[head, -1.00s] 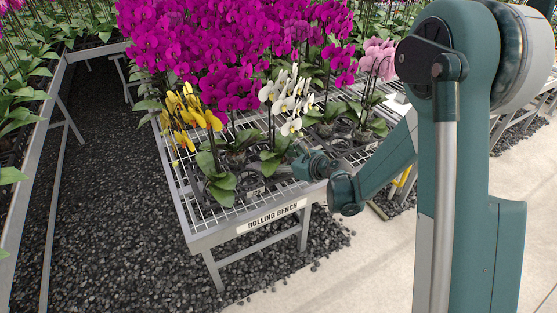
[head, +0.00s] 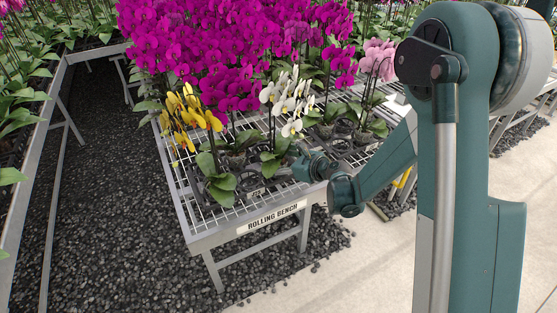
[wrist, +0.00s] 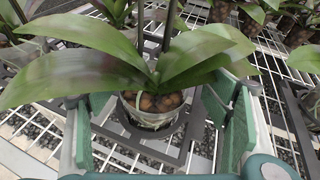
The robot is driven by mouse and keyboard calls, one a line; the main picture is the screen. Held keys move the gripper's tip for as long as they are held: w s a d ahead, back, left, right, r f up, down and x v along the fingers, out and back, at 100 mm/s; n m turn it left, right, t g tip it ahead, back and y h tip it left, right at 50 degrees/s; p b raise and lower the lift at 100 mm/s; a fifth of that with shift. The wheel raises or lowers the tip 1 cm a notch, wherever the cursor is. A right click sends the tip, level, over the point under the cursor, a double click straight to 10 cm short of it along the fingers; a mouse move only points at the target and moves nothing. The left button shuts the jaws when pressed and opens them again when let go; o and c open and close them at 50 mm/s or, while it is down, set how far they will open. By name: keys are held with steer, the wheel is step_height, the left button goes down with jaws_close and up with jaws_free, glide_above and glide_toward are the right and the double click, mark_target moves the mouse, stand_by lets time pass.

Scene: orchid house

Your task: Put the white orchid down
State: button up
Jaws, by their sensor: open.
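The white orchid (head: 288,95) stands upright on the rolling bench (head: 255,226), near its front right part, with green leaves low down. In the wrist view its clear pot (wrist: 152,115), filled with brown bark, sits at a dark square holder on the wire mesh. My gripper (wrist: 155,120) is open, with one green pad on each side of the pot and a visible gap at each side. Broad leaves hang over the left finger and partly over the right one. In the head view my gripper (head: 284,171) is small and partly hidden by leaves.
A yellow orchid (head: 187,116) stands close on the left. Magenta orchids (head: 225,50) crowd behind, and a pink orchid (head: 379,58) stands to the right. Dark holders (wrist: 288,105) lie on the mesh to the right of the pot.

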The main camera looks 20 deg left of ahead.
steer(key=shift+r, duration=0.15)
steer(key=p+v, duration=0.2)
steer(key=v, duration=1)
stand_by(0.7)
